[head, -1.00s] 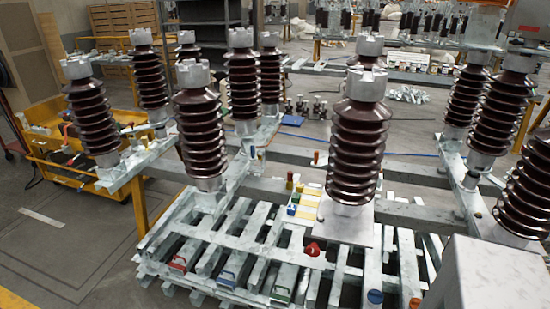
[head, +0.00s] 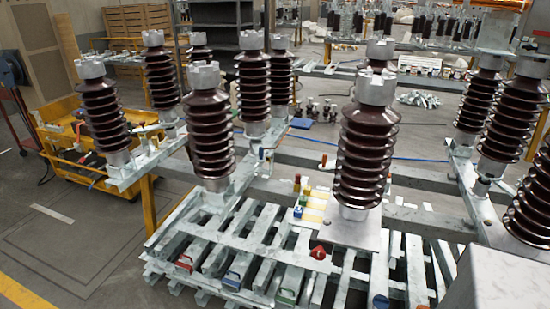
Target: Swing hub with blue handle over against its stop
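A blue U-shaped handle (head: 232,278) sits on the near end of a pale slat in the low slatted metal stack at the bottom of the head view. A red handle (head: 184,263) is left of it and a green handle (head: 287,296) is right of it. A round blue part (head: 380,302) shows at the bottom edge, farther right. I cannot tell which blue part belongs to the hub, and I cannot make out a hub or stop. My gripper is not in view.
Tall brown ribbed insulators (head: 212,135) stand on metal beams around and behind the slatted stack (head: 255,240). A red knob (head: 318,253) sits among the slats. A yellow cart (head: 75,150) stands at the left. The floor at lower left (head: 90,240) is mostly clear.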

